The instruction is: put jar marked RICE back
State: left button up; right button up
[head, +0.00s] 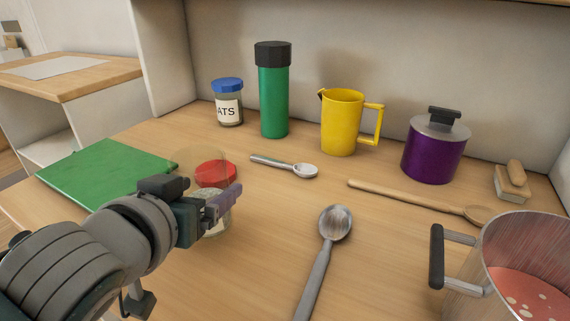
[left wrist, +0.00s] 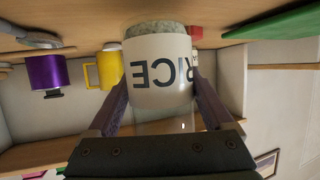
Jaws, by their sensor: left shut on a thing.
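My left gripper (head: 222,205) is shut on the clear jar marked RICE (head: 213,224), over the left part of the worktop. In the left wrist view the RICE jar (left wrist: 158,75) is between both fingers, its label upside down in the picture and pale grains at its base end. I cannot tell if the jar's base touches the worktop. My right gripper is not in view.
A blue-lidded jar marked "ATS" (head: 228,104), green canister (head: 273,97), yellow jug (head: 342,124) and purple pot (head: 433,151) stand along the back. A green board (head: 108,172) lies left. Spoons (head: 335,224) and a large pan (head: 460,272) occupy the middle and right.

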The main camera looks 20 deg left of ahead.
pick_arm(q)
jog(key=shift+f+b, duration=0.3)
jog(key=shift+f, duration=0.9)
jog(key=shift+f, duration=0.15)
jog(key=o, duration=1.5)
